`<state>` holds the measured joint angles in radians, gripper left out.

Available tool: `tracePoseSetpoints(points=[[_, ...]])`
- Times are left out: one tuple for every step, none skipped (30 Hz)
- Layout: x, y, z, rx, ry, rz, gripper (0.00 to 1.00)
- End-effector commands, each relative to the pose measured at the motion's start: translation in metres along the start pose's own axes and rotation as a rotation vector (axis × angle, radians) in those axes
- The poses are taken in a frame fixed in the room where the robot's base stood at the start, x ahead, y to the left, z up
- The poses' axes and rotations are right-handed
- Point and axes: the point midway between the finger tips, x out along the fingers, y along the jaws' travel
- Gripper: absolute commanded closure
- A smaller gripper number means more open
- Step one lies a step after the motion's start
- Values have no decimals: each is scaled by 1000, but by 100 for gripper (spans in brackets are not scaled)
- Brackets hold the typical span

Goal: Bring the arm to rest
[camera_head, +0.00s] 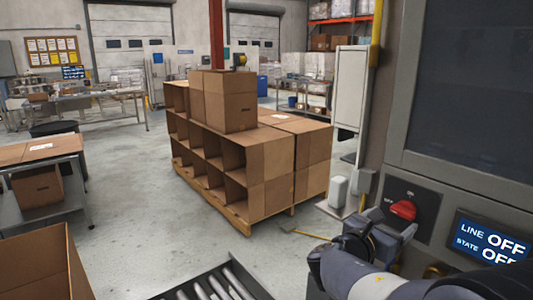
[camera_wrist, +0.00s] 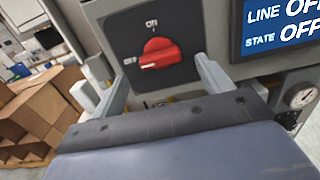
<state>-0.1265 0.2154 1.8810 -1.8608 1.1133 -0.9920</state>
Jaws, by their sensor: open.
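My gripper (camera_head: 390,224) is in front of the grey machine at the lower right of the head view. In the wrist view its two fingers (camera_wrist: 163,78) are spread apart with nothing between them. The red rotary knob (camera_head: 403,209) on a dark plate lies just beyond the fingertips. In the wrist view the knob (camera_wrist: 160,53) sits between and above the fingers, and its handle lies roughly sideways, toward the left-hand label. I see no contact between fingers and knob. The screen (camera_head: 490,243) reads LINE OFF, STATE OFF.
The machine's cabinet (camera_head: 440,180) fills the right side, close to my arm. A pallet of cardboard boxes (camera_head: 270,160) stands at centre. A roller conveyor (camera_head: 215,285) is at the bottom, an open carton (camera_head: 45,270) lower left. Floor between table (camera_head: 45,165) and pallet is clear.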

Motion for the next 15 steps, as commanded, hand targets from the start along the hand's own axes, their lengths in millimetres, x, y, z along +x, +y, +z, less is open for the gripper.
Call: tracePoseSetpoints(points=[[10,-2,-1,-2,2,-6,25],[16,-1,0,-1,1,-5,25],[23,-1,0,-1,0,-6,25],[29,-2,-1,-2,2,-5,25],[35,-2,0,-1,1,-6,25],[43,-2,0,0,1,-5,25],[49,-2,0,-1,2,-6,25],[45,-1,-4,42,-1,-1,25],[44,0,-5,90,-2,0,25],[44,0,-5,125,-2,0,25],[44,0,-5,159,-1,0,25],[44,0,-5,204,-1,1,25],[44,0,-5,237,-1,1,25],[44,0,-5,272,-2,1,25],[44,0,-5,320,-2,1,25]])
